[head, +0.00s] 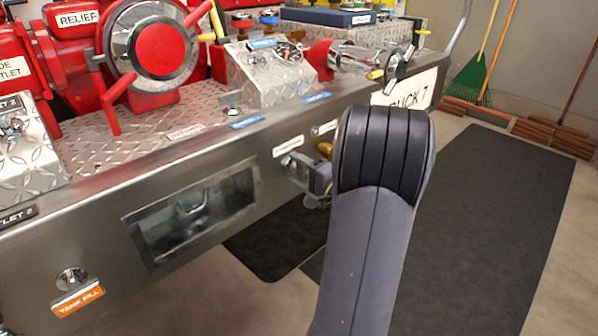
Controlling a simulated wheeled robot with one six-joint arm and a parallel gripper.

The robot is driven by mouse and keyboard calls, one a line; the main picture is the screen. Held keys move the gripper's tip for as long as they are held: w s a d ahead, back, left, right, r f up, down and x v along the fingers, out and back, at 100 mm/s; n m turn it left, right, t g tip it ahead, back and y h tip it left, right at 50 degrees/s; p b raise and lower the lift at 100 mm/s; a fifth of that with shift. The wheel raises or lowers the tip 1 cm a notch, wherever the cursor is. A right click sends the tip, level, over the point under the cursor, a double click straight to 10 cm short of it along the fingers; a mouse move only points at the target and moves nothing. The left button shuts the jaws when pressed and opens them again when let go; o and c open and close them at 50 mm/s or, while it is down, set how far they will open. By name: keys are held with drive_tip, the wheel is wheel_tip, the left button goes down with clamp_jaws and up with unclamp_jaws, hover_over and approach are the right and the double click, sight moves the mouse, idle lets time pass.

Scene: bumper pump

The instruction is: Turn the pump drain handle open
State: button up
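The front panel of the pump bumper (90,205) runs across the view. Two small white labels (288,146) sit on its right part, too small to read, so I cannot tell which control is the pump drain handle. A brass-coloured fitting (325,149) shows under the right label, partly behind my arm. My gripper (297,172) seems to be the grey metal shape close to the panel just below the labels. My arm hides much of it. I cannot tell its fingers apart, whether they are open, or whether they touch a handle.
A rectangular opening (135,235) is in the panel to the left. A pull knob (71,278) with an orange "TANK FILL" label is at lower left. Red valves and a large round relief cap (155,45) stand on the deck. Dark mats (500,190) cover open floor at right.

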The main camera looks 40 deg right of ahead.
drive_tip(key=o, duration=0.5)
drive_tip(key=shift+c, duration=0.2)
drive_tip(key=s+p, duration=0.2)
drive_tip(key=s, duration=0.8)
drive_tip(key=shift+s+d+p, duration=0.3)
drive_tip(key=shift+s+d, duration=0.1)
drive_tip(key=w+b, duration=0.1)
drive_tip(key=w, duration=0.6)
drive_tip(key=w+b, duration=0.1)
drive_tip(key=w, duration=0.2)
drive_tip(key=shift+w+a+f+b, duration=0.1)
drive_tip(key=shift+w+a+b, duration=0.05)
drive_tip(key=shift+a+b, duration=0.2)
drive_tip(key=shift+w+a, duration=0.1)
drive_tip(key=shift+w, duration=0.25)
drive_tip(key=shift+s, duration=0.1)
